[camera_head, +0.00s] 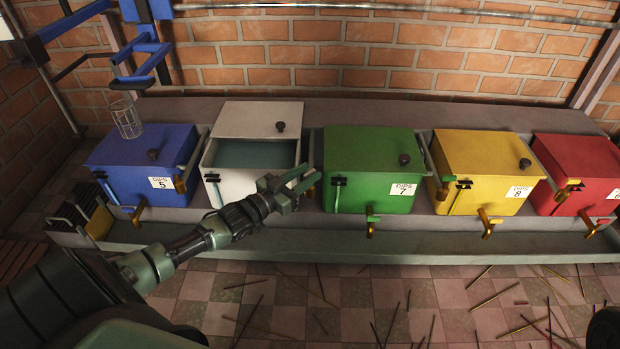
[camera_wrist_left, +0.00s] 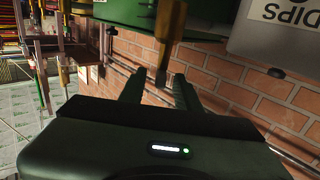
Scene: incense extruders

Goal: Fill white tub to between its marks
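The white tub (camera_head: 222,165) stands between the blue and green tubs in the camera_head view. Its lid (camera_head: 256,120) is tilted up and grey-blue liquid (camera_head: 255,155) shows inside. A thin blue line (camera_head: 217,194) runs down its front left; I cannot make out the marks. My left gripper (camera_head: 292,184) is in front of the tub's right side, near a brass tap (camera_head: 312,180) at the gap to the green tub. In the left wrist view its fingers (camera_wrist_left: 158,92) are apart, with a brass tap (camera_wrist_left: 172,35) just ahead; contact cannot be told. My right gripper is not in view.
The blue tub (camera_head: 130,155), green tub (camera_head: 360,155), yellow tub (camera_head: 485,155) and red tub (camera_head: 585,155) have shut lids and brass taps. A grey trough (camera_head: 430,240) runs below. Loose sticks litter the tiled floor (camera_head: 350,320).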

